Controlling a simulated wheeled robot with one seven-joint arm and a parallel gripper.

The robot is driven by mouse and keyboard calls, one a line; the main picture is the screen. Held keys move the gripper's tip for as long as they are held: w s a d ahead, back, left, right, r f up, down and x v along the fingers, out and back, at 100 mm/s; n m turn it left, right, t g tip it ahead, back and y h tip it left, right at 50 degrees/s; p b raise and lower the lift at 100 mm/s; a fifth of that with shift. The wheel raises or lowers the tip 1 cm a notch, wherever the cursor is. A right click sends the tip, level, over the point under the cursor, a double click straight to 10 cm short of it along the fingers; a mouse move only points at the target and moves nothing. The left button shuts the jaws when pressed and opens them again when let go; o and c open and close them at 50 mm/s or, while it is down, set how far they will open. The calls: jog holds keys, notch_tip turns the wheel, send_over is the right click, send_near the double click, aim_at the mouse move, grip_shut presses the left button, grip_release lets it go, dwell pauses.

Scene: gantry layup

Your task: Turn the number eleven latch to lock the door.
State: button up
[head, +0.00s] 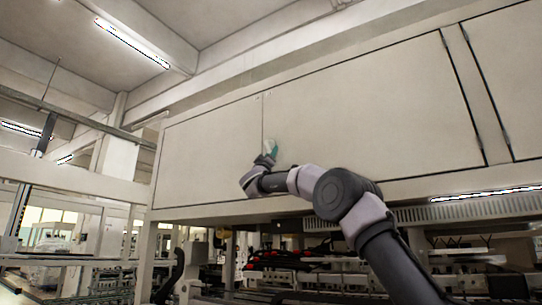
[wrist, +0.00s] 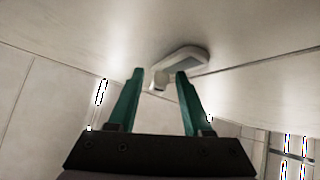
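A pale grey latch (wrist: 185,62) with a rounded body sticks out from a light panel surface in the wrist view. A short stub at its left end reaches toward the gap between my fingers. My gripper (wrist: 160,73) has two green fingers, spread apart, with nothing held between them. The latch lies just beyond the fingertips; I cannot tell whether they touch. In the head view my gripper (head: 272,149) is up against the cream door panel (head: 360,110), just right of a vertical seam. The latch is mostly hidden there by my gripper. No number is legible.
Another cream panel (head: 208,150) lies left of the seam. A long ledge runs under the panels, with a slotted vent strip (head: 470,211) at right. Below are racks with dark equipment (head: 300,255). The space in front of the panels is open apart from my arm.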

jog(key=v, duration=1)
jog(key=shift+s+f, duration=0.25)
jog(key=shift+f, duration=0.05)
jog(key=shift+a, duration=0.1)
jog(key=shift+c, duration=0.3)
